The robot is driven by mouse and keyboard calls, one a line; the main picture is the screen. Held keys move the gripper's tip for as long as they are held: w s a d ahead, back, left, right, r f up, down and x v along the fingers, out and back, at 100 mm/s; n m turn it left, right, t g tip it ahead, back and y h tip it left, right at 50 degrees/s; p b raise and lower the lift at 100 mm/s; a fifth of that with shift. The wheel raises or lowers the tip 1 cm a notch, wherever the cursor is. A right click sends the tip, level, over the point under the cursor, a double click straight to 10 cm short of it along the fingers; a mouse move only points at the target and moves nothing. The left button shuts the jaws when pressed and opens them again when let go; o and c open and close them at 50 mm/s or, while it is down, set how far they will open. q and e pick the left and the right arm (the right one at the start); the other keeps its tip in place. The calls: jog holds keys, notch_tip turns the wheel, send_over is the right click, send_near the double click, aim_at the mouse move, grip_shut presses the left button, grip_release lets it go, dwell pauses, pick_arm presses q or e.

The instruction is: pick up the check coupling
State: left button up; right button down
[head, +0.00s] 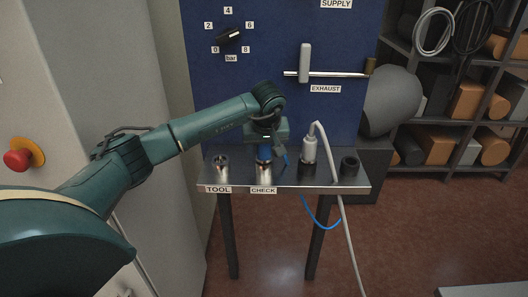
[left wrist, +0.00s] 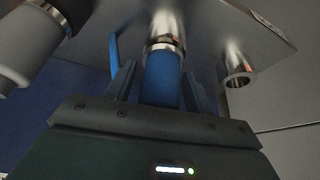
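The check coupling (head: 264,154) has a blue body and a metal collar. It stands upright at the CHECK label on the steel shelf (head: 330,181). In the left wrist view the blue body (left wrist: 162,78) rises between the two dark fingers of my left gripper (left wrist: 158,88), its metal end toward the shelf. The fingers are on either side of it, with a gap visible at the left finger, so they look open around it. In the head view my left gripper (head: 268,142) hides the coupling's upper part. My right gripper is not in view.
An empty metal socket (head: 221,164) stands at the TOOL label. Right of the coupling are a grey-hosed connector (head: 309,150) in a dark holder and an empty dark holder (head: 349,167). A blue hose (head: 322,219) hangs below the shelf. The blue panel (head: 250,80) rises behind.

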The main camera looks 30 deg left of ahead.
pick_arm(q)
jog(key=c, duration=0.8)
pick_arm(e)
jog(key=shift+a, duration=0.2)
pick_arm(q)
jog(key=shift+c, duration=0.2)
